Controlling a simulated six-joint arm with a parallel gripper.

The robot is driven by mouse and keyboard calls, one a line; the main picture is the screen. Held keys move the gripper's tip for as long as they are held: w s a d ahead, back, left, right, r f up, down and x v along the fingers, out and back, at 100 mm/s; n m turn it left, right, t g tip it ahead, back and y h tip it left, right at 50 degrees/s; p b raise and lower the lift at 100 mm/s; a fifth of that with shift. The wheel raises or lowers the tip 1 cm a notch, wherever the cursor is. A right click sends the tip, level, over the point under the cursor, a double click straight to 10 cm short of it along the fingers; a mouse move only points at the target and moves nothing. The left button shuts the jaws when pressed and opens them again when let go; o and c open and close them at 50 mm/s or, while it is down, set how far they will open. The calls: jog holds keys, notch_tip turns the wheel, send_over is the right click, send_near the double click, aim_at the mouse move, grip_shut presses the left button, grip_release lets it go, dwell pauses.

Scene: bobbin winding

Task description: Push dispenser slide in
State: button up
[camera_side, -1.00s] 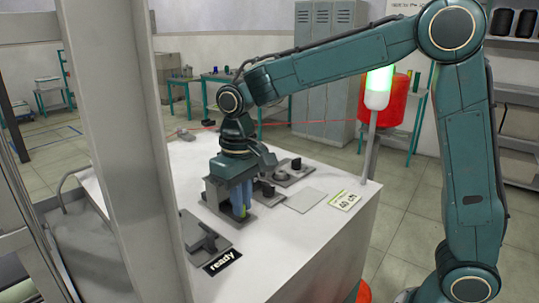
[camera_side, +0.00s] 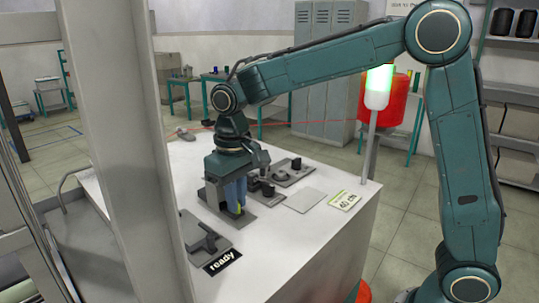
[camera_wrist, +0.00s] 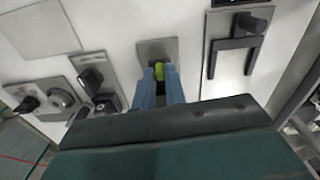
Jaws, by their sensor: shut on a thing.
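My gripper (camera_side: 237,209) points down over the dispenser (camera_side: 212,194), a grey block on a grey base plate at the near side of the white table. The gripper body hides most of the dispenser. I cannot tell how far in the slide sits.
A fixture with a dark handle (camera_side: 205,239) and a "ready" sign (camera_side: 222,262) stand at the near left. Plates with dark knobs (camera_side: 290,170) lie to the right, beside a blank plate (camera_side: 306,200) and a paper card (camera_side: 345,200). A lit green lamp (camera_side: 378,85) stands on a post.

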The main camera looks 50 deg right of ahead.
jog(key=shift+w, duration=0.7)
dwell(0.6)
jog(key=o, duration=0.6)
jog(key=shift+r, duration=0.1)
notch_tip(320, 180, up, 7)
dwell(0.7)
jog(key=shift+s, duration=0.15)
